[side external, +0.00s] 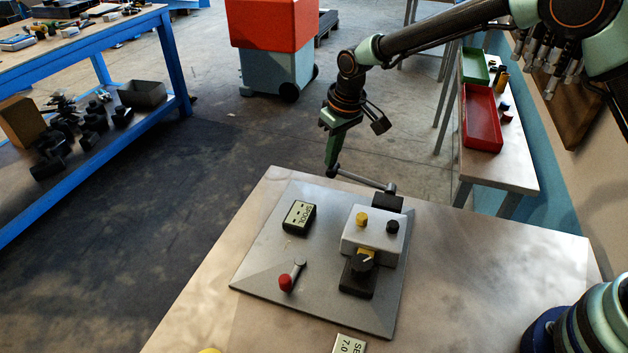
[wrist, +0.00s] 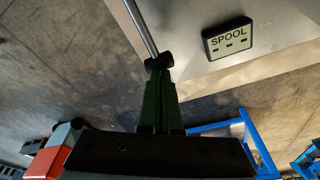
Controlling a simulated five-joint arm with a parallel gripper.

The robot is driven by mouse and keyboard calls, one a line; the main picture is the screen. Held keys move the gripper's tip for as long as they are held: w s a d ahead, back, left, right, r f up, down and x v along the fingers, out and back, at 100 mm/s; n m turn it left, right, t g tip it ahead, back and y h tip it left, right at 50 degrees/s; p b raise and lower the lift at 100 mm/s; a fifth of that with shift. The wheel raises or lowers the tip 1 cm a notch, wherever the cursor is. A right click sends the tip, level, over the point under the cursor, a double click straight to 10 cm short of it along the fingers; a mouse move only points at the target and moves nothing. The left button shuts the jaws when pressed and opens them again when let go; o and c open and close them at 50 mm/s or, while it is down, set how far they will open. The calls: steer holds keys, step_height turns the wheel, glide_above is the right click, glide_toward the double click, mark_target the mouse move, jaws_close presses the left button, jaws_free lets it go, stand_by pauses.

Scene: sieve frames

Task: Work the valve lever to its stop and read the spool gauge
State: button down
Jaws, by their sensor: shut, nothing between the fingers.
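The valve lever (side external: 362,181) is a grey rod running from a black hub (side external: 387,202) at the back of the valve block (side external: 374,236) to a dark end knob. It reaches out toward the back left, past the plate's edge. In the wrist view the rod (wrist: 141,28) ends in the black knob (wrist: 159,62). My gripper (side external: 333,170) is shut and empty, its fingertips (wrist: 160,75) right at the knob; whether they touch cannot be told. The spool gauge (side external: 299,216) lies on the plate, and shows only dashes in the wrist view (wrist: 228,40).
The grey base plate (side external: 262,270) also carries a short red-knobbed lever (side external: 286,282). The valve block has a yellow and a black cap, with a black dial (side external: 362,262) in front. Bare table (side external: 470,290) is clear at right.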

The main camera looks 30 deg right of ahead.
steer(key=shift+f, duration=0.2)
steer(key=shift+w+a+f, duration=0.1)
steer(key=shift+f, duration=1.1)
steer(key=shift+r, duration=0.1)
steer(key=shift+r, duration=1.45)
